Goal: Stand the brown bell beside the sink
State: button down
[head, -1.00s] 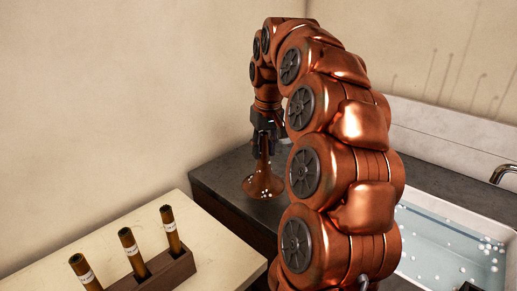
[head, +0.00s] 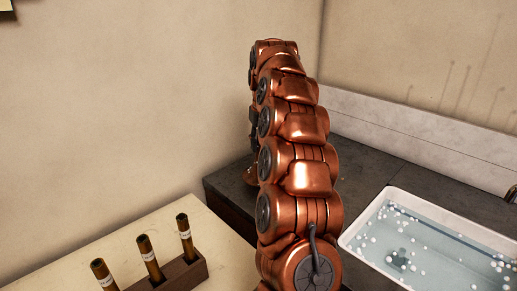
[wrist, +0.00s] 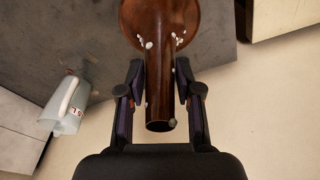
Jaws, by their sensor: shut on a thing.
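The brown bell (wrist: 160,60) is in my gripper (wrist: 159,72), its narrow tube between the two fingers and its wide flare away from my palm. White foam specks cling to it. In the head view only a bit of the flare (head: 250,174) shows at the counter's far left, behind my arm, which hides most of my gripper. I cannot tell whether the flare touches the counter. The sink (head: 352,240), white-rimmed with bluish water and white suds, is set in the dark grey counter (head: 355,170) at the right.
A wooden rack (head: 190,268) with several brown tubes stands on a pale table (head: 120,245) at the front left. The wrist view shows a translucent jug (wrist: 65,108) at the left. Walls close off the counter's back. Bare counter lies between my arm and the sink.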

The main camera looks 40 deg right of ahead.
aim_at(259, 150)
jog(key=shift+w+d+f, duration=0.1)
jog(key=shift+w+d, duration=0.1)
jog(key=shift+w, duration=0.65)
jog(key=shift+f+p, duration=0.55)
jog(key=shift+f, duration=1.35)
jog(key=c, duration=0.8)
grip_release()
jog(key=shift+s+a+r+b, duration=0.1)
jog(key=shift+s+r+b, duration=0.1)
jog(key=shift+r, duration=1.4)
jog(key=shift+s+r+b, duration=0.1)
jog(key=shift+s+r, duration=0.15)
jog(key=shift+r, duration=1.35)
jog(key=shift+s+a+r+b, duration=0.1)
jog(key=shift+s+r+b, duration=0.1)
jog(key=shift+r, duration=1.4)
jog(key=shift+s+r+p, duration=0.25)
jog(key=shift+r+p, duration=0.8)
jog(key=shift+r, duration=0.25)
jog(key=shift+a, duration=0.1)
